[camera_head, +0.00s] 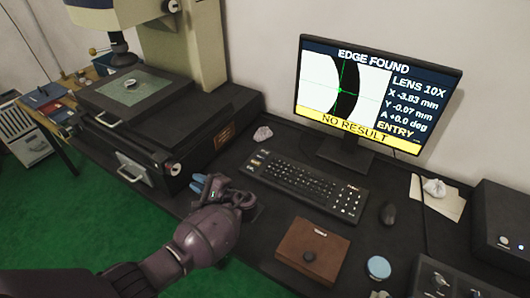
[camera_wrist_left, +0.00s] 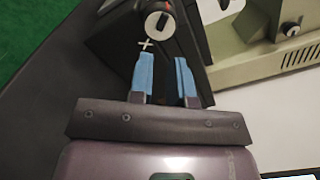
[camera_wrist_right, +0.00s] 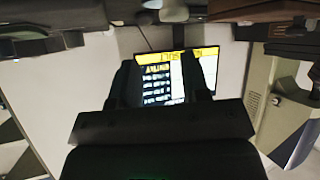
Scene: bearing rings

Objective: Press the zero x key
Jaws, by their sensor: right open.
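The black keyboard (camera_head: 304,186) lies on the desk in front of the monitor. Its key labels are too small to read, so I cannot pick out the zero x key. The monitor (camera_head: 378,88) reads EDGE FOUND, X -3.83 mm, Y -0.07 mm, NO RESULT and ENTRY. My left gripper (camera_head: 203,186) is left of the keyboard, apart from it, near the measuring machine's base. Its blue fingertips (camera_wrist_left: 164,75) stand apart with nothing between them. My right gripper (camera_wrist_right: 160,82) shows only in its own wrist view, open and empty, with the monitor (camera_wrist_right: 160,85) beyond it.
The measuring machine (camera_head: 178,110) stands at the left. A round blue-topped item (camera_head: 378,267) and a knobbed panel (camera_head: 442,280) are at front right.

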